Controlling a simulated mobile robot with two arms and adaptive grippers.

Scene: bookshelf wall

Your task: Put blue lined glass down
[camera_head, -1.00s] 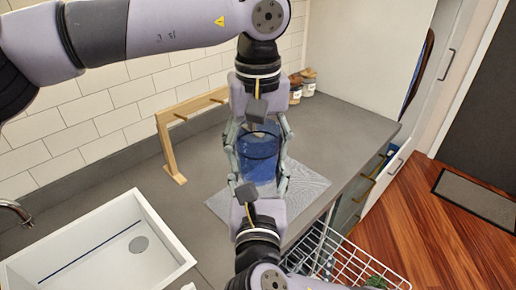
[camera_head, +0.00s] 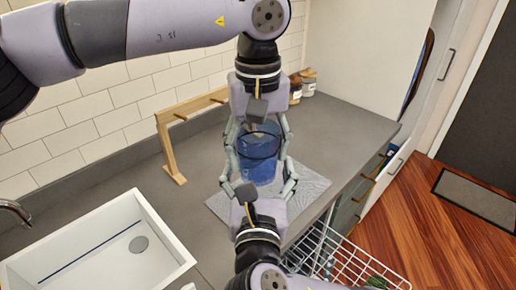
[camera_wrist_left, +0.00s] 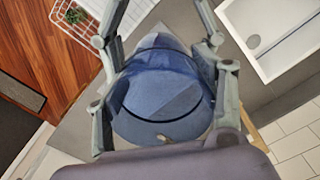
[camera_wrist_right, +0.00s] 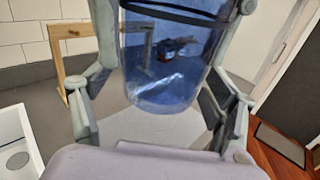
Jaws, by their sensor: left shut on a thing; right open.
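The blue glass (camera_head: 258,168), with a dark line around it, is upright over the grey mat (camera_head: 306,190) on the counter. It also shows in the left wrist view (camera_wrist_left: 160,95) and the right wrist view (camera_wrist_right: 165,85). My left gripper (camera_head: 257,135), reaching in from above, is shut on the glass. My right gripper (camera_head: 261,166), coming from below in the picture, is open with its fingers on either side of the glass. The glass's base is close to the mat, but I cannot tell whether it touches. The grippers partly hide the glass's sides.
A wooden rack (camera_head: 170,150) stands behind to the left. A white sink (camera_head: 85,258) is at the front left. Jars (camera_head: 306,82) stand at the back. A white wire dish rack (camera_head: 345,262) is below the counter's front edge. The counter (camera_head: 345,135) right of the mat is clear.

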